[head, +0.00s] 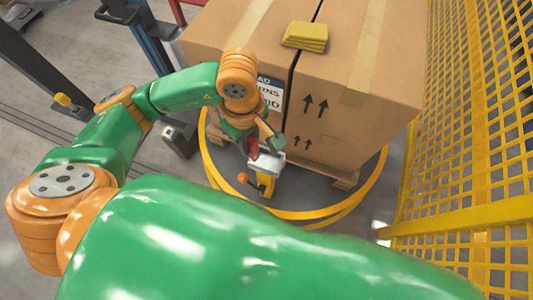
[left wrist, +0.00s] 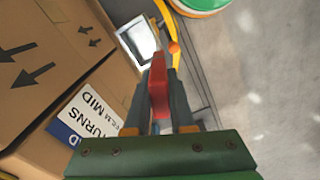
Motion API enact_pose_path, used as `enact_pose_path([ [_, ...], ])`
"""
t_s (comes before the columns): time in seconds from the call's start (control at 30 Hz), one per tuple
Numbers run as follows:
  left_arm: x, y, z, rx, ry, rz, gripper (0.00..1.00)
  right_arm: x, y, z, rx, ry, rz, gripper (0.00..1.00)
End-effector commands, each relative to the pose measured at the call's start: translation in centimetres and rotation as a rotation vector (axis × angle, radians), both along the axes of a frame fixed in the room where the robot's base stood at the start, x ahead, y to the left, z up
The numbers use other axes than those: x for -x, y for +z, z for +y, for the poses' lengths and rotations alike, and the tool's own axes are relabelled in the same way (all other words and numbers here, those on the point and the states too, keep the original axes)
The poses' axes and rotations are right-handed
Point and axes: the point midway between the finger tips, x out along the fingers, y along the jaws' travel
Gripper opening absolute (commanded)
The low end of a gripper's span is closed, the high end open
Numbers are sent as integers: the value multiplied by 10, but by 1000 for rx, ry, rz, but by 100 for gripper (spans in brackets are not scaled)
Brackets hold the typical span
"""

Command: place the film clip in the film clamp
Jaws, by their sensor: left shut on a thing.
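My left gripper (head: 262,143) is shut on the film clip, a small red piece (head: 253,149). In the left wrist view, the red film clip (left wrist: 158,86) stands between the two dark fingers of the gripper (left wrist: 159,75) and reaches past their tips. What looks like the film clamp is a pale grey, box-like head (head: 267,163) low in front of the carton. In the left wrist view, the clamp (left wrist: 122,48) lies just beyond the clip's tip, a little to the left. I cannot tell whether they touch. My right gripper is not in view.
A yellow ring (head: 300,214) curves around the pallet. An orange knob (head: 242,177) is beside the clamp. Yellow mesh fencing (head: 470,130) closes the right side.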

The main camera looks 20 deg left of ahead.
Motion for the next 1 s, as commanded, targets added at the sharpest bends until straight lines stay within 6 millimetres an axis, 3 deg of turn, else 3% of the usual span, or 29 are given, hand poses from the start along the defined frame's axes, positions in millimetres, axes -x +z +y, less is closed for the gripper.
enact_pose_path([
  [0.1,-12,-28,-17,-1,1,6,0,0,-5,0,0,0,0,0],
  [0.3,-24,-54,-33,-2,1,4,0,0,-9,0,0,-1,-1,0],
  [0.43,-23,-77,-31,-2,1,6,0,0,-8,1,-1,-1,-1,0],
  [0.8,-24,-84,-31,-2,-1,0,0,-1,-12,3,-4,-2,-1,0],
  [0.83,-24,-83,-31,-1,-1,0,30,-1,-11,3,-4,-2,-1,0],
  [0.9,-24,-82,-31,-1,-1,0,49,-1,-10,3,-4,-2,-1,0],
  [1.0,-24,-82,-31,-1,-1,0,52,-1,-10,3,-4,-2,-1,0],
])
